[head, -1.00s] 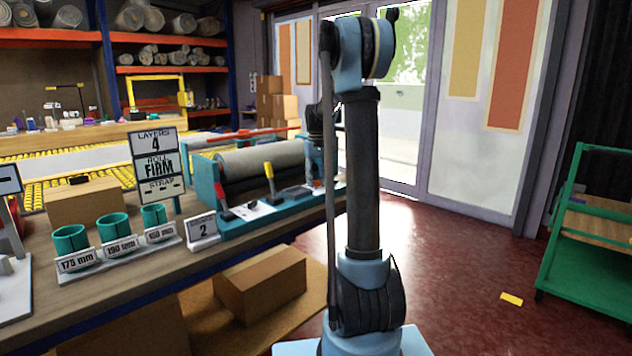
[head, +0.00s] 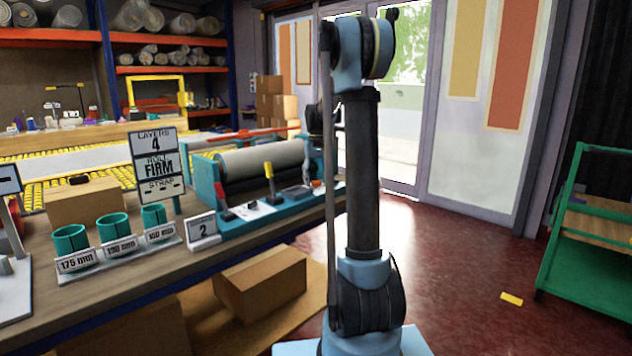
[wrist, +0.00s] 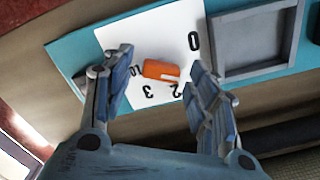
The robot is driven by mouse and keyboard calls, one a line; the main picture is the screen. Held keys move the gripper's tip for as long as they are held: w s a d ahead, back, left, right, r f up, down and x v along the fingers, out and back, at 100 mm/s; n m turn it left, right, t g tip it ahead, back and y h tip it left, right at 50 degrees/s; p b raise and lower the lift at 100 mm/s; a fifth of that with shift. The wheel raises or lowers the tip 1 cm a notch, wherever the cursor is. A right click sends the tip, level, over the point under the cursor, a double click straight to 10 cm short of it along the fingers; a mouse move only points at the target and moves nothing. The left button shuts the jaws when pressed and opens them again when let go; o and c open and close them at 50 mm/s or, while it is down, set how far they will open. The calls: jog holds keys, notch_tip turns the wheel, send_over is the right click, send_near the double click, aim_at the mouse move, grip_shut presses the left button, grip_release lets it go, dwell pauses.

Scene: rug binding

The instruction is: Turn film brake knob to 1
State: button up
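In the wrist view an orange knob (wrist: 160,70) sits on a white dial plate (wrist: 125,38) with printed numbers. A 0 is at the upper right, with 2 and 3 below the knob. A small mark left of the knob is hard to read. The knob's long side lies roughly across the picture; which number it points to is unclear. My gripper (wrist: 162,85) is open, with one finger on each side of the knob and gaps visible.
The plate lies on a blue-green panel beside a grey square tray (wrist: 250,40). In the head view the teal roller machine (head: 285,208) stands on the bench, with a grey roll (head: 260,158). A sign (head: 158,165) reads layers 4, roll firm. Teal rings (head: 70,240) stand nearer.

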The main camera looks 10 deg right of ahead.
notch_tip(320, 180, up, 12)
dwell(0.7)
jog(key=shift+f, duration=0.1)
jog(key=s+f+t, duration=0.1)
jog(key=s+f, duration=0.2)
jog(key=s, duration=1)
jog(key=s+f, duration=0.3)
jog(key=s, duration=1)
jog(key=s+f+m+t, duration=0.1)
jog(key=s+f, duration=1.6)
jog(key=s, duration=0.1)
jog(key=shift+s+f, duration=0.15)
jog(key=shift+f, duration=0.05)
